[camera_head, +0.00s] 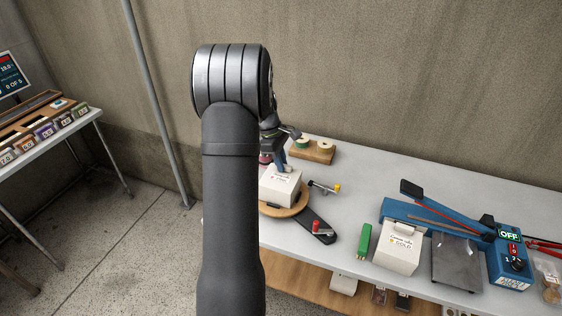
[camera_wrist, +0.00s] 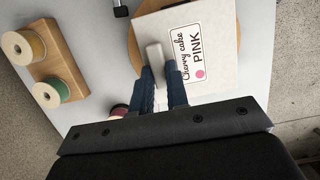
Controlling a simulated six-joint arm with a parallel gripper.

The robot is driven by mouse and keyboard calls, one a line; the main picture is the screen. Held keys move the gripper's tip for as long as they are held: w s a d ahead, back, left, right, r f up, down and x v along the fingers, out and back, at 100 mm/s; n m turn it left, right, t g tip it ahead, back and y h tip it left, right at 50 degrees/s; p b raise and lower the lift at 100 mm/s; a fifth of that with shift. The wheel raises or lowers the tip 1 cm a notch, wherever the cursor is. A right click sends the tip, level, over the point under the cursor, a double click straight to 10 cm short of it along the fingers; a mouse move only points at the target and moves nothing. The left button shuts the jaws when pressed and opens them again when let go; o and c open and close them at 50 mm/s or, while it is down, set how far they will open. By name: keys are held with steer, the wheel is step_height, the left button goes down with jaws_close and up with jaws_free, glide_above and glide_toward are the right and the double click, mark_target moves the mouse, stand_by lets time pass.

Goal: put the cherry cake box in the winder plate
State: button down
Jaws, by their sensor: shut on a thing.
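The cherry cake box (camera_head: 281,188) is white, with a label that reads "Cherry cake PINK" in the wrist view (camera_wrist: 212,75). My gripper (camera_wrist: 161,82) is shut on the white tab on top of this box. The winder plate (camera_head: 299,208) is a round wooden disc under the box, and its edge shows beside the box in the wrist view (camera_wrist: 134,52). The box looks upright over the plate; I cannot tell whether it touches it. My arm hides the left side of the plate and box in the head view.
A dark crank arm with a red knob (camera_head: 317,226) sticks out beside the plate. A wooden block with spools (camera_head: 312,153) stands behind. A white box labelled GOLD (camera_head: 398,252), a green item (camera_head: 364,241) and a blue sealer (camera_head: 430,219) stand to the right.

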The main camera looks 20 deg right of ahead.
steer(key=c, duration=1.8)
jaws_free()
steer(key=shift+f, duration=0.15)
steer(key=shift+c, duration=0.2)
steer(key=o, duration=0.4)
steer(key=shift+o, duration=0.2)
steer(key=v, duration=1.2)
steer(key=shift+r, duration=0.2)
steer(key=shift+a, duration=0.1)
